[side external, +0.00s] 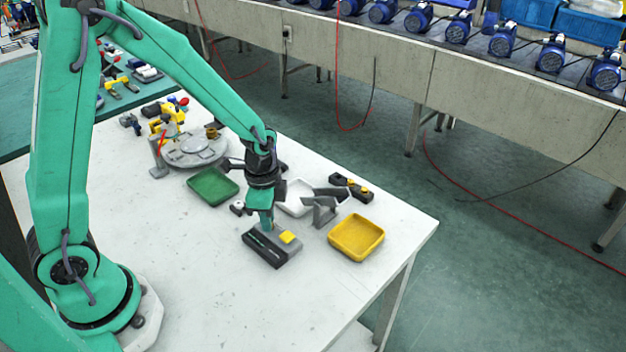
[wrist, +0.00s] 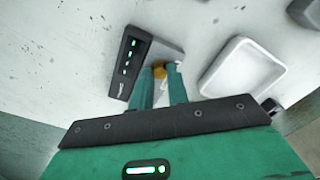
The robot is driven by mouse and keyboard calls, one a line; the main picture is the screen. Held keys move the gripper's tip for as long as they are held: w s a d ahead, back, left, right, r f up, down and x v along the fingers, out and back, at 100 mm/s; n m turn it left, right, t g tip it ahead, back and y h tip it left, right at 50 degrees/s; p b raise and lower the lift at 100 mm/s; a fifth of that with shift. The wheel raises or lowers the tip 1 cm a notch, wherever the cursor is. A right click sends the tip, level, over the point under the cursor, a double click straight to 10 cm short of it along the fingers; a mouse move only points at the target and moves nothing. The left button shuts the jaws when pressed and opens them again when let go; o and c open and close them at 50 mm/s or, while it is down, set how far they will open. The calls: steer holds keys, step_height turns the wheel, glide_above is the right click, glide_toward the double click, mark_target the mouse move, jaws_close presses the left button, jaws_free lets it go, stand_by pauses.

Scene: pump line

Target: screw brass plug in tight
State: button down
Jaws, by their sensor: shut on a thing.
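My gripper (side external: 267,222) points down over a grey block with a dark panel (side external: 262,248) near the middle of the table. In the wrist view, its two teal fingers (wrist: 160,82) close on a small round brass plug (wrist: 158,71). The plug shows between the fingertips, in front of the block's grey part. The dark panel with green lights (wrist: 127,68) lies just left of the fingers there. In the side view the fingers hide the plug. I cannot tell whether the plug touches the block or sits in a hole.
A yellow tray (side external: 357,254), a white tray (wrist: 210,86) and a green tray (side external: 229,198) lie around the block. A grey stand (side external: 320,212) is close on the right. A round grey fixture (side external: 185,160) stands farther back. The table front is clear.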

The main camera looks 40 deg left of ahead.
steer(key=shift+m, duration=0.8)
steer(key=m, duration=0.3)
steer(key=shift+m, duration=2.1)
steer(key=c, duration=1.6)
jaws_free()
steer(key=shift+o, duration=0.2)
steer(key=shift+r, duration=2.2)
